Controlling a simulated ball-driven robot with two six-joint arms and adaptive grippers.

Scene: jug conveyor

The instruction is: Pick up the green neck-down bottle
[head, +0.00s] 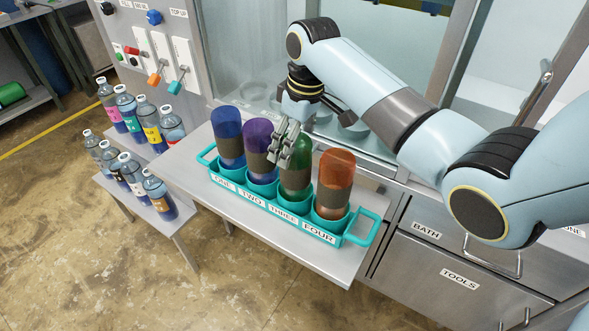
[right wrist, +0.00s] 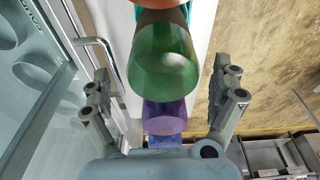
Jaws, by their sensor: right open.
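The green bottle (head: 297,172) stands neck-down in the slot marked THREE of a teal carrier (head: 267,203). A purple bottle (head: 258,140) is on its left and an orange one (head: 333,181) on its right. My right gripper (head: 281,158) is at the upper part of the green bottle, on its purple-bottle side, and hides part of both. In the right wrist view the green bottle (right wrist: 162,62) lies ahead between the two spread fingers (right wrist: 163,105), with gaps on both sides. The gripper is open and holds nothing. My left gripper is not in view.
A blue bottle (head: 227,138) stands in slot ONE. The carrier sits on a grey metal shelf (head: 330,258). Several labelled bottles (head: 158,194) stand on steps to the left. A glazed cabinet is behind, with BATH and TOOLS drawers (head: 459,280) at the right.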

